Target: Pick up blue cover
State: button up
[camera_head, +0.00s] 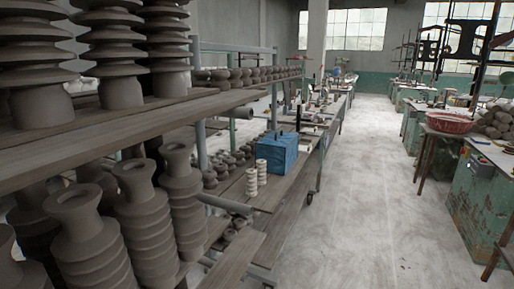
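A blue cover (277,153), box-like with a small dark piece on top, sits on a long wooden bench or shelf (270,197) near the middle of the picture. Two pale ribbed cylinders stand just in front of it, the nearer one (251,182) to the left of the other (261,172). They look apart from the cover, but I cannot tell the gap. My gripper is not in view.
Shelves of grey ribbed clay pieces (150,212) fill the left foreground, with a board edge (150,118) jutting right. A grey floor aisle (365,190) is clear. A red basin (449,122) and green cabinets (478,195) stand along the right.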

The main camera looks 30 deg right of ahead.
aim_at(279, 149)
jog(key=i+l, duration=0.15)
jog(key=l, duration=0.15)
jog(key=i+l+u, duration=0.15)
jog(key=l, duration=0.2)
jog(key=i+l, duration=0.2)
jog(key=l, duration=0.15)
jog(key=i+l+u, duration=0.15)
jog(key=l, duration=0.2)
jog(key=i+l, duration=0.15)
jog(key=l, duration=0.2)
jog(key=i+l+u, duration=0.15)
jog(key=l, duration=0.2)
